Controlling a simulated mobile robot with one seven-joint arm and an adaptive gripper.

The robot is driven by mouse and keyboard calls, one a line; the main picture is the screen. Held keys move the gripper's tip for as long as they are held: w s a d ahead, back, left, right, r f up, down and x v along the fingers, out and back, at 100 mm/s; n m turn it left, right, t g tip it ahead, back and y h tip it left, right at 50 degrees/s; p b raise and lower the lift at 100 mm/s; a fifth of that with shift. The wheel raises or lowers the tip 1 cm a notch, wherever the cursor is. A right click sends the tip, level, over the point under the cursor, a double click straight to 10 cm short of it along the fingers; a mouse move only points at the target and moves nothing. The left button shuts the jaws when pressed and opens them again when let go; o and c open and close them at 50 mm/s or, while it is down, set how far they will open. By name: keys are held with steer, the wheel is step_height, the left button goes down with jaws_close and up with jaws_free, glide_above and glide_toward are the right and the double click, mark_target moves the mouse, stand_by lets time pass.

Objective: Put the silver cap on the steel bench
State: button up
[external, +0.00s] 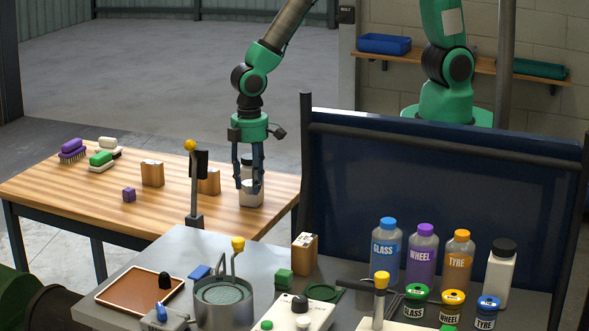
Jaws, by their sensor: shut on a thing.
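My gripper (248,187) points straight down over the right end of the wooden table. It is shut on a pale, bottle-like thing, which seems to be the silver cap (251,199). The steel bench (262,257) is the grey surface in front, nearer the camera.
The bench holds a round tin (224,303), a brown tray (140,290), several bottles (421,257) and small tubs. A post with a yellow knob (191,145) and a blue panel (440,190) rise nearby. Wooden blocks (152,174) and brushes (72,150) sit on the wooden table (60,190).

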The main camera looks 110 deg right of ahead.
mark_target(251, 184)
stand_by(0.3)
step_height(251, 184, up, 8)
steer(key=shift+r, duration=0.15)
steer(key=shift+w+a+r, duration=0.1)
steer(key=shift+a+r, duration=0.15)
steer(key=w+a+n+p, duration=0.1)
steer(key=w+a, duration=0.2)
steer(key=a, duration=1.1)
steer(key=w+a+n+p, duration=0.1)
steer(key=w+a+n, duration=0.1)
steer(key=a, duration=1.1)
steer(key=s+a+n+p, duration=0.1)
steer(key=s+a, duration=0.1)
steer(key=a, duration=0.9)
steer(key=s+a+n+p, duration=0.1)
steer(key=s+a, duration=0.1)
steer(key=a, duration=1)
steer(key=shift+s+d+f, duration=0.1)
steer(key=shift+d+f, duration=0.05)
steer(key=shift+f, duration=1.15)
steer(key=shift+s+d+f, duration=0.1)
steer(key=shift+d+f, duration=0.05)
steer(key=shift+f, duration=1.1)
steer(key=shift+f+b, duration=0.1)
steer(key=shift+b, duration=0.2)
